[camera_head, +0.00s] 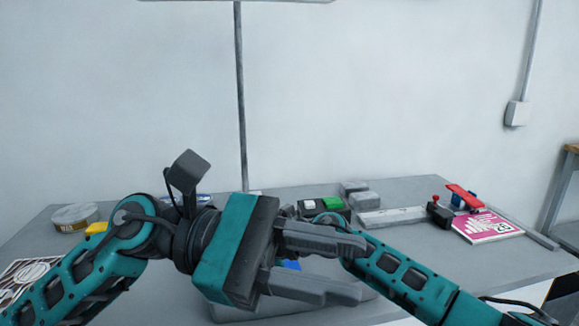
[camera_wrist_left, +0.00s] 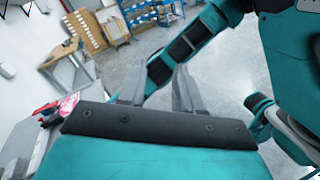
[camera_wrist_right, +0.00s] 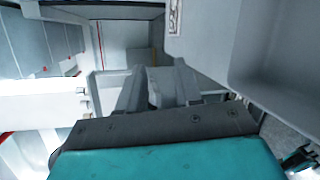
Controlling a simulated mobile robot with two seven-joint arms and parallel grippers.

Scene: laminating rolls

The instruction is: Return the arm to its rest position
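My left gripper (camera_head: 362,268) is raised across the front middle of the table in the head view, pointing right. Its two grey fingers are apart with nothing between them. In the left wrist view the fingers (camera_wrist_left: 158,78) are also spread and empty, pointing toward my right arm and the floor beyond. My right arm (camera_head: 400,275) comes in from the lower right and bends behind the left gripper, which hides its hand. In the right wrist view my right gripper (camera_wrist_right: 160,72) has its fingers apart, close to pale grey surfaces, and I see nothing held.
The grey table (camera_head: 420,192) holds a round tin (camera_head: 75,217) at left, a box with a green top (camera_head: 332,204), grey blocks (camera_head: 360,194), a red-handled tool (camera_head: 464,196) and a pink booklet (camera_head: 487,227). A thin post (camera_head: 240,100) stands behind.

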